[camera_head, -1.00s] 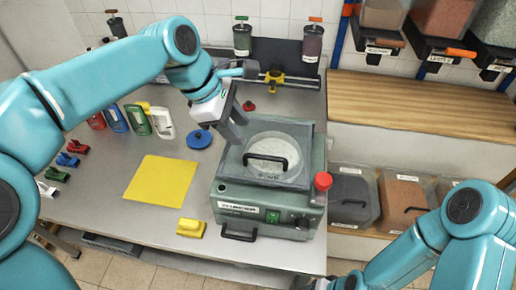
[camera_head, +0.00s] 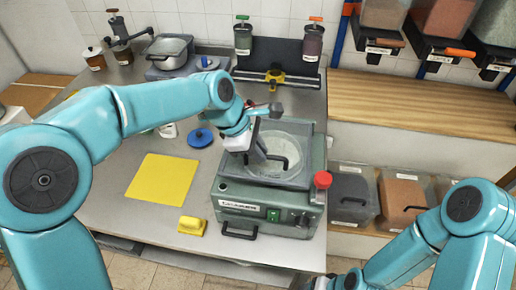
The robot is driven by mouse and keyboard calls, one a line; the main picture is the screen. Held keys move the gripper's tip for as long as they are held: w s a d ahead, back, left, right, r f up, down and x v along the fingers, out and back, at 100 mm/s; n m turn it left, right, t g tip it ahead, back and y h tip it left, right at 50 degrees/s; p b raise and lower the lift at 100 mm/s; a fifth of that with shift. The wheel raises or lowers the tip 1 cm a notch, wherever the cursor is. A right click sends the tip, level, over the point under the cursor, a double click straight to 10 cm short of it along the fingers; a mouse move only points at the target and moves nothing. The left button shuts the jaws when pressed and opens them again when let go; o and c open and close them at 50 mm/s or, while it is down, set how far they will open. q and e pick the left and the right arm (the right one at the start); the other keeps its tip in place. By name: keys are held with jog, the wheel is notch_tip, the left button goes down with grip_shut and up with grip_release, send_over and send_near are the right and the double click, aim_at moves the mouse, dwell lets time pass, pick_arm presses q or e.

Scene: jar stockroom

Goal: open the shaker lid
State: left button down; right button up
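The shaker (camera_head: 268,205) is a grey-green machine on the metal bench, with a green switch and a red knob on its front right. Its see-through lid (camera_head: 297,180) lies shut over a pale round sieve. A black lid handle (camera_head: 283,163) sits near the lid's front. My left gripper (camera_head: 263,155) reaches down over the lid from behind, with its fingertips at or just beside the handle's left end. Its finger gap is too small to make out, and I cannot tell if it touches. My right gripper (camera_head: 308,284) is partly cut off at the bottom edge.
A yellow mat (camera_head: 161,180) and a yellow block (camera_head: 192,226) lie left of the shaker. A blue disc (camera_head: 200,138) is behind them. Bins (camera_head: 350,197) fill the shelf at right.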

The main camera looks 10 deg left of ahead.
pick_arm(q)
jog(key=shift+r, duration=0.15)
jog(key=shift+w+r+p, duration=0.2)
jog(key=shift+r+p, duration=0.4)
jog(key=shift+p, duration=0.1)
jog(key=w+r+p, duration=0.3)
jog(key=w+r, duration=0.3)
jog(key=r, duration=0.2)
jog(key=shift+f, duration=0.1)
